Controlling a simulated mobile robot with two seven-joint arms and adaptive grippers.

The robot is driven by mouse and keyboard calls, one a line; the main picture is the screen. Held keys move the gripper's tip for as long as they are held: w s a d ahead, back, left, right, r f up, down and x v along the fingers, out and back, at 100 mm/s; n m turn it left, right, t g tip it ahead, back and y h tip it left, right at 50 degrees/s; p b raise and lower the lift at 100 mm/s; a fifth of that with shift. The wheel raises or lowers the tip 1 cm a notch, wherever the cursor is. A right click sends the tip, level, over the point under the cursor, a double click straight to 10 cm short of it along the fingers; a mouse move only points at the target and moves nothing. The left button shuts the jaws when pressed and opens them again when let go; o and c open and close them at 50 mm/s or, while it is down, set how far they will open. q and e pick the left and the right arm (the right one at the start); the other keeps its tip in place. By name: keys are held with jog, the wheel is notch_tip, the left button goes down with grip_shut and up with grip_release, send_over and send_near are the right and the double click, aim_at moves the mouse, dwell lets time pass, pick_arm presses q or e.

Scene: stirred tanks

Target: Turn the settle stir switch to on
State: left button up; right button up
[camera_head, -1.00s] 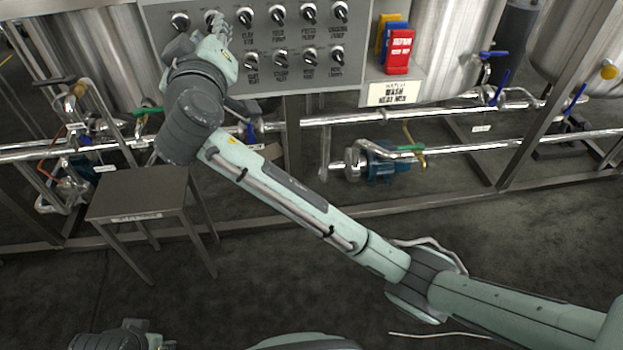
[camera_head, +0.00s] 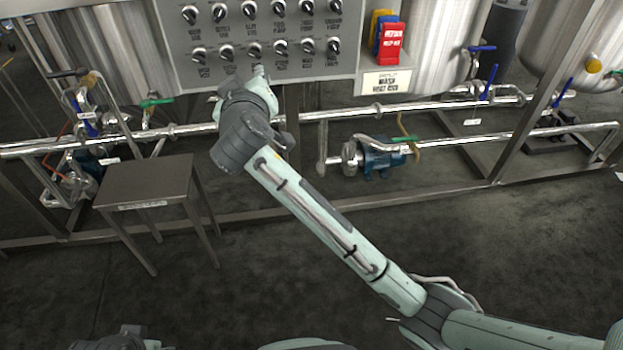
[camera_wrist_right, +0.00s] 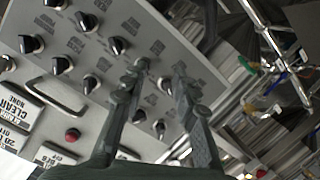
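The grey control panel (camera_head: 170,50) with two rows of black switch knobs is at the top of the head view. Small labels sit under the knobs; I cannot read for certain which one is settle stir. My right gripper (camera_head: 259,72) is in front of the panel's lower edge, below the bottom-row knob (camera_head: 254,50). In the right wrist view its two fingers (camera_wrist_right: 160,68) are apart, with nothing held between them. Panel knobs show behind and beside the fingers, such as one knob (camera_wrist_right: 119,45) left of them. My left gripper is not in view.
Red, blue and yellow tags (camera_head: 390,42) hang right of the knobs. A small metal table (camera_head: 147,182) stands at the lower left. Steel pipes (camera_head: 440,108) and a blue pump (camera_head: 380,158) run below the panel. The wrist view shows a panel handle (camera_wrist_right: 57,95) and a red button (camera_wrist_right: 72,135).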

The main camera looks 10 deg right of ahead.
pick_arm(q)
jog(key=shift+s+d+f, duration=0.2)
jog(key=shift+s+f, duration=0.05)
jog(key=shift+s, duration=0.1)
pick_arm(e)
jog(key=s+d+f+g, duration=0.1)
jog(key=s+d+f, duration=0.1)
jog(key=f, duration=0.5)
jog(key=s+d+f+g, duration=0.1)
jog(key=d+f+g, duration=0.1)
jog(key=d+f, duration=0.3)
jog(key=s+d+f+m+g+h, duration=0.1)
jog(key=s+d+f+g, duration=0.1)
jog(key=f, duration=0.7)
jog(key=shift+s+d+f, duration=0.3)
jog(key=shift+s+d, duration=0.05)
jog(key=shift+d, duration=0.35)
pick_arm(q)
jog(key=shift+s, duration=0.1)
